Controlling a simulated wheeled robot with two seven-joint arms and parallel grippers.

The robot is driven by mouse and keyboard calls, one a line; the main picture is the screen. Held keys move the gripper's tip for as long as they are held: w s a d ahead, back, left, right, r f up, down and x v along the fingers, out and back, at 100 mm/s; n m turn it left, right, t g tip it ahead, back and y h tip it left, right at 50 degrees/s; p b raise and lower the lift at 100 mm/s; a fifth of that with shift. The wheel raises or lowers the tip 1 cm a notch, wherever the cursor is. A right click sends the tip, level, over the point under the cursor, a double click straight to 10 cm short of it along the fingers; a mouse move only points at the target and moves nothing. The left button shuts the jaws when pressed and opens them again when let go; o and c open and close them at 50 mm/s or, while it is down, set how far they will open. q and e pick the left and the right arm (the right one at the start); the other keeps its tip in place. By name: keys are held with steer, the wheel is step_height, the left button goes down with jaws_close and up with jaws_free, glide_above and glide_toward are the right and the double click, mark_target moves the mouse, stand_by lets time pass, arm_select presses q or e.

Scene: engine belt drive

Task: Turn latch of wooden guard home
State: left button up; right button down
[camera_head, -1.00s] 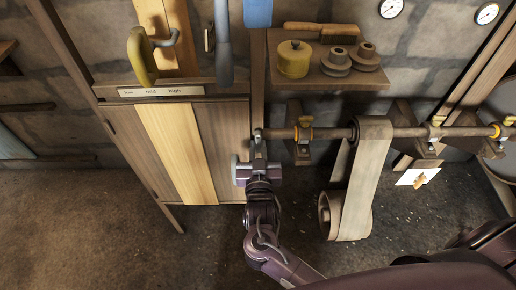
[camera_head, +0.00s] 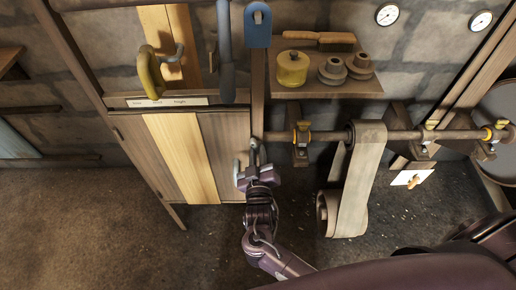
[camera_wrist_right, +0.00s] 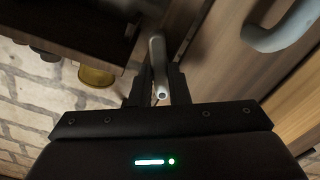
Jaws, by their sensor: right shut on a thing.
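The wooden guard (camera_head: 178,155) is a boarded panel with a pale middle plank, upright at the left of the head view. At its right edge is a small grey metal latch (camera_head: 254,148). In the wrist view the latch is a grey rod (camera_wrist_right: 158,65) with a rounded end, standing between the two fingers. My right gripper (camera_head: 255,170) is shut on it; the wrist view shows the fingers (camera_wrist_right: 158,88) close on either side. The gripper hides part of the latch in the head view. My left gripper is not in view.
A horizontal shaft (camera_head: 400,134) carries a wide belt (camera_head: 357,185) to the right. Above is a shelf (camera_head: 330,88) with a yellow pot (camera_head: 292,68) and dark pulleys. A yellow curved handle (camera_head: 150,72) and a hanging grey bar (camera_head: 225,50) are above the guard.

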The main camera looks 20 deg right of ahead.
steer(key=n+p, duration=0.4)
steer(key=n, duration=0.2)
steer(key=shift+r, duration=0.15)
steer(key=n+p, duration=0.2)
steer(key=n, duration=0.2)
steer(key=shift+w+a, duration=0.1)
steer(key=shift+f+n+p, duration=0.2)
steer(key=shift+n+p, duration=0.25)
steer(key=shift+n, duration=0.45)
steer(key=c, duration=1.4)
jaws_free()
